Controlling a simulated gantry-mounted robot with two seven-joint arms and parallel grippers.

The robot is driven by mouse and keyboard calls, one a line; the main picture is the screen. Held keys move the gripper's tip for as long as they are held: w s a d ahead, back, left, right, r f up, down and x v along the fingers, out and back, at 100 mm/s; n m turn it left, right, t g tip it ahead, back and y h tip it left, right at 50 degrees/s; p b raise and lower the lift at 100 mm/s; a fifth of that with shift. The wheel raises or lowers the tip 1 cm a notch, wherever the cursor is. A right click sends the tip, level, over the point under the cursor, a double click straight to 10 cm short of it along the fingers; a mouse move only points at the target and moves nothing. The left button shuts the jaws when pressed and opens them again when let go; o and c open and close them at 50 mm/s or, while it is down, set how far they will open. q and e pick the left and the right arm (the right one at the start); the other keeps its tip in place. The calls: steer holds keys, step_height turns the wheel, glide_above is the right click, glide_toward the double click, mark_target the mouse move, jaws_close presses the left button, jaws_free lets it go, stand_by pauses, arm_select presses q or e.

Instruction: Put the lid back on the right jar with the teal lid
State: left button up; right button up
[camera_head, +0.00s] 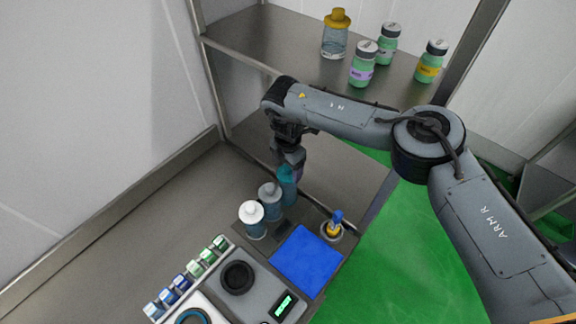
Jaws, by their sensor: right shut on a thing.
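The teal lid (287,173) is between the fingers of my right gripper (291,163), which points down and is shut on it. The right jar (288,194) is directly below the lid, at the far end of a row of jars. The lid is at or just above its mouth; I cannot tell whether it touches or sits level. The gripper and the neighbouring jar partly hide them. My left gripper is not in view.
A grey-lidded jar (270,197) and a white-lidded jar (252,221) stand close beside the right jar. Bottles stand on the upper shelf (262,48). The left bench is bare.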

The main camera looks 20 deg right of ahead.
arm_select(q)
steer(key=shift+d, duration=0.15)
arm_select(e)
steer(key=o, duration=1.2)
steer(key=shift+o, duration=0.2)
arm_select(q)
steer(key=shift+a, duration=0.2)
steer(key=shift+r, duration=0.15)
arm_select(e)
steer(key=shift+r, duration=0.15)
steer(key=shift+r+p, duration=1.75)
steer(key=shift+r, duration=0.15)
steer(key=shift+r+p, duration=1.15)
steer(key=shift+r, duration=0.3)
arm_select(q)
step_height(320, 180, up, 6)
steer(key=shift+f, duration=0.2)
